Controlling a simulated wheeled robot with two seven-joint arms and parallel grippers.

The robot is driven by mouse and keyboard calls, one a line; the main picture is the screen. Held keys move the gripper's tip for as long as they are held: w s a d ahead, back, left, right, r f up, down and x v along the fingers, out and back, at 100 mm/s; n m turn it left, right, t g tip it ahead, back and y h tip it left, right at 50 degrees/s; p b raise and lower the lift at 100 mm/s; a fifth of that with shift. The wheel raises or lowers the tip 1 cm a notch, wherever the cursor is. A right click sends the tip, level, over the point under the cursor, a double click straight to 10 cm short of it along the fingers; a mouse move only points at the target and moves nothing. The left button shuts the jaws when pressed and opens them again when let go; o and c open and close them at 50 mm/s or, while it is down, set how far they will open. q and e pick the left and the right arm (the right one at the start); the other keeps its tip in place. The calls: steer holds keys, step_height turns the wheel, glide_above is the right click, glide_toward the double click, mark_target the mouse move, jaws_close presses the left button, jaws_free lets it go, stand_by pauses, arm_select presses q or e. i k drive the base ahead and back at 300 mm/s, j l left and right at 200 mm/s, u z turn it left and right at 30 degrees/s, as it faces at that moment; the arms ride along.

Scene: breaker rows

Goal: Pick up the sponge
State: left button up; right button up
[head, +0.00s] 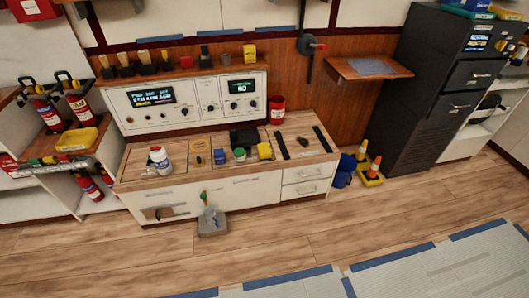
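A small yellow block (264,151), which looks like the sponge, is on the wooden counter (225,178) below the white control panel. It is right of a small green-topped round container (239,154) and in front of a black box (243,137). It is too small to tell its surface. Another small yellow item (249,52) stands on the shelf above the panel; I cannot tell what it is. Neither of my grippers shows in the head view.
A white bottle (160,160) stands at the counter's left and a red can (276,110) behind it at right. A blue bucket (345,170) and cones (372,168) stand at right.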

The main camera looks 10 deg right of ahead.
mark_target(263, 151)
steer(key=i+l+u, duration=0.3)
steer(key=i+l, duration=0.25)
steer(key=i+l+u, duration=0.2)
steer(key=i+l, duration=0.15)
steer(key=i+l+u, duration=0.3)
steer(key=i+l, duration=0.15)
steer(key=l, duration=0.3)
steer(key=i+l+u, duration=0.15)
steer(key=l, duration=0.25)
steer(key=i+l+u, duration=0.15)
steer(key=i+l, duration=0.15)
steer(key=l, duration=0.15)
